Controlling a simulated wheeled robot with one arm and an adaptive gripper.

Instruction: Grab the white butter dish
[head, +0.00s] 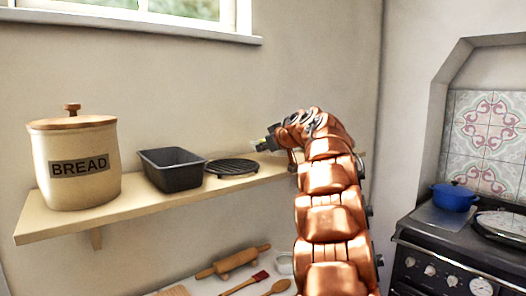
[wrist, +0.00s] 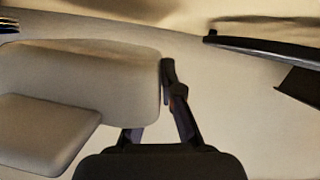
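A large pale, off-white, rounded block with a lower step (wrist: 80,80) fills the left of the wrist view. It looks like the butter dish, but only part of it shows. My gripper (wrist: 165,100) is at the bottom middle of that view. Its right finger stands along the block's right end, touching or very close. Its left finger runs up to the block's lower edge, and its tip is hidden there. Whether the fingers grip the block cannot be told. In the head view my gripper (head: 268,143) is above the shelf's right part; I cannot make out the dish there.
The wooden shelf (head: 150,205) holds a bread jar (head: 75,165), a dark loaf pan (head: 172,172) and a black round trivet (head: 232,167) close to my gripper. A stove with a blue pot (head: 455,197) stands right.

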